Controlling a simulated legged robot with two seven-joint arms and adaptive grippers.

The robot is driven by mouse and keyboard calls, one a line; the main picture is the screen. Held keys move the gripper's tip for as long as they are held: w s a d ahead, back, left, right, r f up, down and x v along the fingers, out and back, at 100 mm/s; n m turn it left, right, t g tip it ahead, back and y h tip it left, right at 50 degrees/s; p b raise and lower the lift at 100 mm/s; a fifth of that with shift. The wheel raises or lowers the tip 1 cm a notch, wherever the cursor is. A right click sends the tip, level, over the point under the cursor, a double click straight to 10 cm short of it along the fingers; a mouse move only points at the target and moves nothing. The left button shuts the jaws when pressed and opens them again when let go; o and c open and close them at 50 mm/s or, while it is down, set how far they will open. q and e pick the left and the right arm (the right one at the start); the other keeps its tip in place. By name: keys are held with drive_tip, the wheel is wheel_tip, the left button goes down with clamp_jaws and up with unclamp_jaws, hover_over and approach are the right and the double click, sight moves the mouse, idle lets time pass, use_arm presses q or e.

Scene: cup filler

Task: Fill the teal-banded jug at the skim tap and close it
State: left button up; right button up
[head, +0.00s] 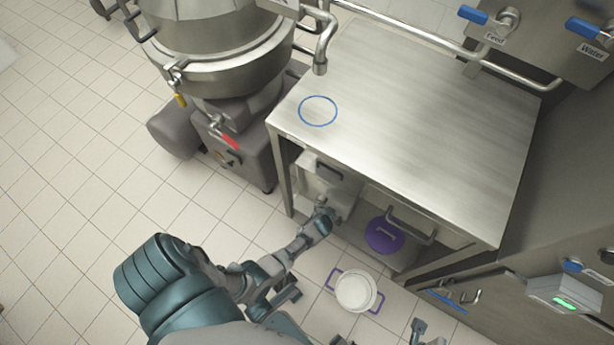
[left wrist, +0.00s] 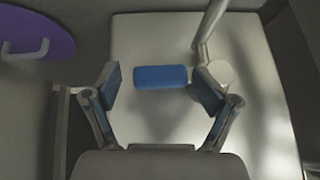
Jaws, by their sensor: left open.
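I cannot make out a teal-banded jug in either view. A curved metal spout (head: 320,52) hangs over the table's left end, near a blue ring (head: 318,111) on the tabletop; no skim label is readable. My left gripper (head: 330,213) reaches in under the table's front edge. In the left wrist view its fingers (left wrist: 159,82) are open on either side of a blue bar (left wrist: 160,77), with gaps showing at both sides. A pale round knob (left wrist: 221,72) and a bent rod sit beside the right finger. Part of my right gripper (head: 418,332) shows at the bottom edge.
A purple lid (head: 384,236) with a handle lies below the table, and also shows in the left wrist view (left wrist: 40,34). A white round tub (head: 355,291) with purple at its sides stands on the floor. The steel tabletop (head: 420,120) is clear. A large steel vessel (head: 215,50) stands left.

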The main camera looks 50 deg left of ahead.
use_arm(q)
drive_tip(key=v, duration=1.2)
